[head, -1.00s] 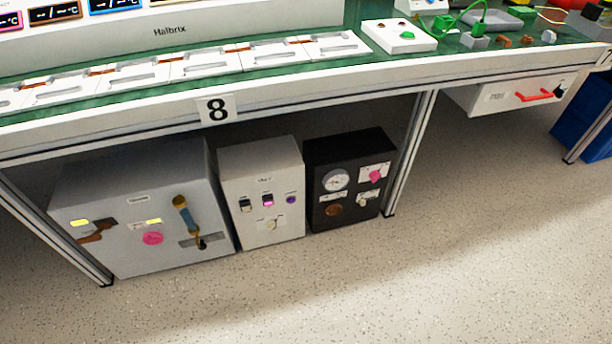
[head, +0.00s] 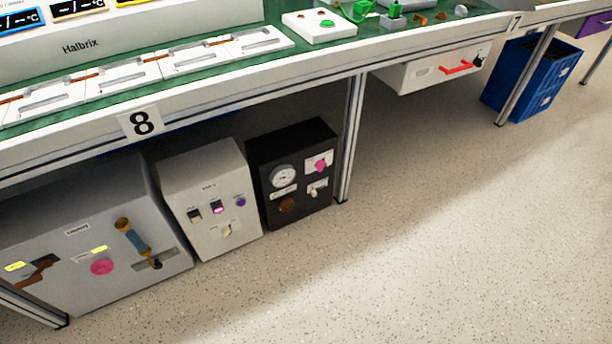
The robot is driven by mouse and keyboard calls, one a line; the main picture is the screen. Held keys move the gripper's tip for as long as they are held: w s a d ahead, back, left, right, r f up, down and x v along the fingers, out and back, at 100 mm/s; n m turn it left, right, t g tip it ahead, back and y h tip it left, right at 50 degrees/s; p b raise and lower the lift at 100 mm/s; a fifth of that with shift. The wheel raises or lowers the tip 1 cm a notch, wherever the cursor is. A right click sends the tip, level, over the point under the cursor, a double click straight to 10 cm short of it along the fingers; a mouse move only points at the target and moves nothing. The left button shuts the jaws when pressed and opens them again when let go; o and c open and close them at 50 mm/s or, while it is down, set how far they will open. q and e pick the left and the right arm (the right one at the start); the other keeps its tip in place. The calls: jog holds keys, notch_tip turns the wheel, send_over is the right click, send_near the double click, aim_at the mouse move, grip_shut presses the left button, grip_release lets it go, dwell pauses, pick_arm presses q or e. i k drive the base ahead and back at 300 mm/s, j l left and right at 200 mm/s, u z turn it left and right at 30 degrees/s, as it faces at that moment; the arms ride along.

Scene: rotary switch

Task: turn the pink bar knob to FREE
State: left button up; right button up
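A small pink knob (head: 320,165) sits on a white plate at the upper right of the black box's front (head: 296,205), under the bench. It looks like the pink bar knob, but its pointing direction and the plate's markings are too small to read. The black box also carries a round white gauge (head: 284,176), a brown round knob (head: 287,204) and a pale switch (head: 315,190). Neither of my grippers is in view.
A white box (head: 207,175) and a grey cabinet (head: 60,275) with a pink disc (head: 102,267) stand left of the black box. A bench leg (head: 350,140) stands just right of it. The speckled floor (head: 420,240) in front is clear. A blue crate (head: 530,78) stands farther right.

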aim_at(320, 164)
jog(key=i+l+u, duration=0.1)
jog(key=i+u, duration=0.25)
jog(key=i+l+u, duration=0.2)
jog(key=i+u, duration=0.15)
jog(key=i, duration=0.2)
